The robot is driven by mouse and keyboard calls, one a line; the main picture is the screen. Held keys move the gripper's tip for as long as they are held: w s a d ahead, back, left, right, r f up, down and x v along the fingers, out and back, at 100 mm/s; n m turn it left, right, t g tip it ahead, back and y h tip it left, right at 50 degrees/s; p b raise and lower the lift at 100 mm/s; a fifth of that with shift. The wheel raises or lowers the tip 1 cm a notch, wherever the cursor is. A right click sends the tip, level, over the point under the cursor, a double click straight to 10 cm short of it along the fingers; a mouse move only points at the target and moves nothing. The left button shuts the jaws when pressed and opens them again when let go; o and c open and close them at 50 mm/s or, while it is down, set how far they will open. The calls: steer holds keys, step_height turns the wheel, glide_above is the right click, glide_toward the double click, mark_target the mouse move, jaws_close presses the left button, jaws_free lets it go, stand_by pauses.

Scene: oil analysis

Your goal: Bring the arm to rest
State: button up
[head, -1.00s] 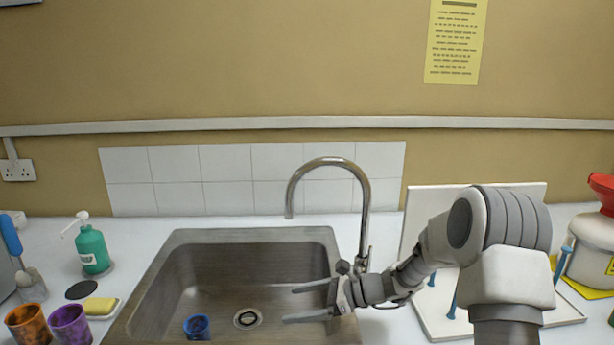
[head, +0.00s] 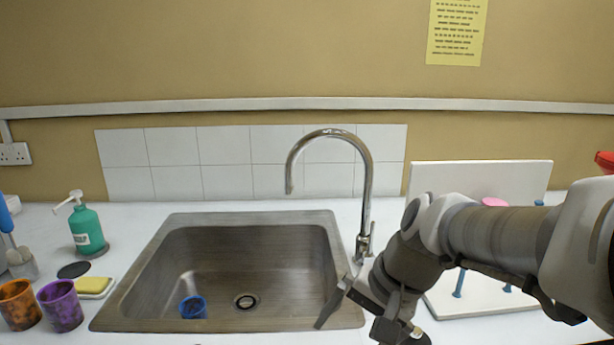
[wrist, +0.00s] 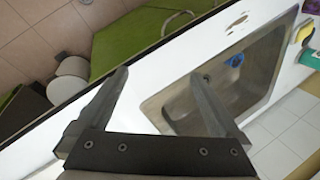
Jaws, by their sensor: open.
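My gripper (wrist: 158,95) is open and empty in the wrist view, with its two dark fingers spread apart. In the head view my gripper (head: 345,315) is over the front right corner of the sink, partly cut off by the lower edge of the picture. My arm reaches in from the right side, folded low in front of the white drying board. The wrist view looks down past the fingers at the counter's front edge, the floor and the sink.
The metal sink (head: 270,322) holds a blue cup (head: 193,307); the faucet (head: 368,200) stands behind it. An orange cup (head: 18,305), a purple cup (head: 62,306), a yellow sponge (head: 93,287) and a green soap bottle (head: 88,230) are left. A white drying board (head: 480,176) stands right.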

steer(key=s+d+n+t+h+b, duration=0.3)
steer(key=s+d+n+h, duration=0.15)
steer(key=s+d, duration=0.35)
step_height(320, 180, up, 17)
steer(key=p, duration=1.7)
steer(key=shift+s+a+n+p, duration=0.2)
steer(key=shift+s+n+p, duration=0.1)
steer(key=shift+s+n, duration=0.15)
